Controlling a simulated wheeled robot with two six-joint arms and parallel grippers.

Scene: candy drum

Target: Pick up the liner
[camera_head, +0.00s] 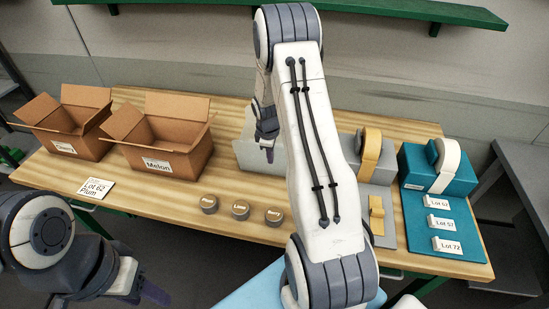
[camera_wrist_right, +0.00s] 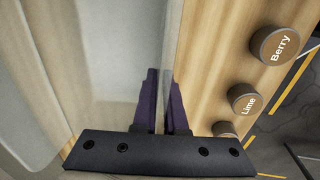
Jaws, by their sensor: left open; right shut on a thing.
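The liner (camera_head: 246,155) appears to be the pale, see-through piece standing on the table behind my right arm, which hides much of it. My right gripper (camera_head: 267,152) reaches down to it from above. In the right wrist view, its purple fingers (camera_wrist_right: 166,100) are shut on the thin pale wall of the liner (camera_wrist_right: 105,55). Whether the liner touches the table cannot be told. My left gripper (camera_head: 148,290) is open and empty, low in front of the table's front left edge.
Cartons marked Cherry (camera_head: 70,120) and Melon (camera_head: 165,138) stand open at left. A Lot 62 Plum card (camera_head: 96,188) lies in front. Lids marked Lime (camera_head: 241,210) and Berry (camera_head: 274,216) lie mid-table with another. A grey dispenser (camera_head: 383,172) and teal label stand (camera_head: 410,165) fill the right.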

